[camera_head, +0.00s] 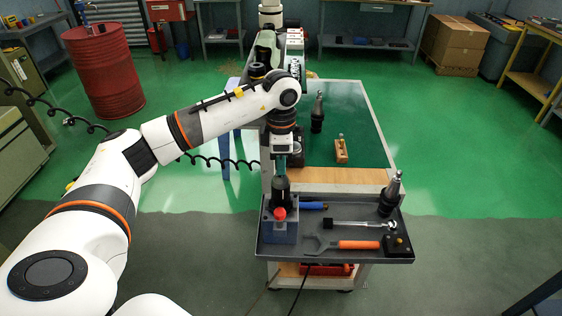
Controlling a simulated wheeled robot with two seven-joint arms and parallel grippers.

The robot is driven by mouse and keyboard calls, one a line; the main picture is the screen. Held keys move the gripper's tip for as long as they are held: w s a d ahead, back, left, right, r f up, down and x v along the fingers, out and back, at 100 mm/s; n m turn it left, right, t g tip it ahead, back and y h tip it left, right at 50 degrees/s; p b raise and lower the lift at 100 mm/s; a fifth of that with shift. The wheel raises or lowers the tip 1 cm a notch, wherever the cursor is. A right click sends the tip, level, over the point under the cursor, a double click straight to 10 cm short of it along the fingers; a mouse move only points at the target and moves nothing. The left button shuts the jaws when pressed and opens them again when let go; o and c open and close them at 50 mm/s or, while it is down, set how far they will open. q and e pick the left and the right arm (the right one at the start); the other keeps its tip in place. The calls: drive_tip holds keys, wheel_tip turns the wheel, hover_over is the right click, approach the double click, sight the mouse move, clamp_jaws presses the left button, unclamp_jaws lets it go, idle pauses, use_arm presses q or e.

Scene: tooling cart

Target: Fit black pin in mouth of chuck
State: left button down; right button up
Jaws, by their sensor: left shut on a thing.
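My left gripper (281,165) points straight down over the near left corner of the cart. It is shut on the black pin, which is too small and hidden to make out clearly. Right below it the dark chuck (280,191) stands upright in a blue-grey holder block (279,231) with a red knob (280,214) at its front. The fingertips are very close above the chuck's top; I cannot tell whether the pin touches or enters the mouth. My right gripper is not in view.
The grey tray (330,252) also holds a wrench with an orange handle (359,245), a silver tool (358,224), a blue-handled tool (313,206) and a dark tool holder (389,196).

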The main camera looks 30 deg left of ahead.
use_arm(q)
drive_tip(key=c, duration=1.3)
unclamp_jaws()
drive_tip(key=shift+c, duration=0.2)
wheel_tip(320, 180, up, 12)
drive_tip(key=b, duration=0.1)
drive_tip(key=shift+b, duration=0.35)
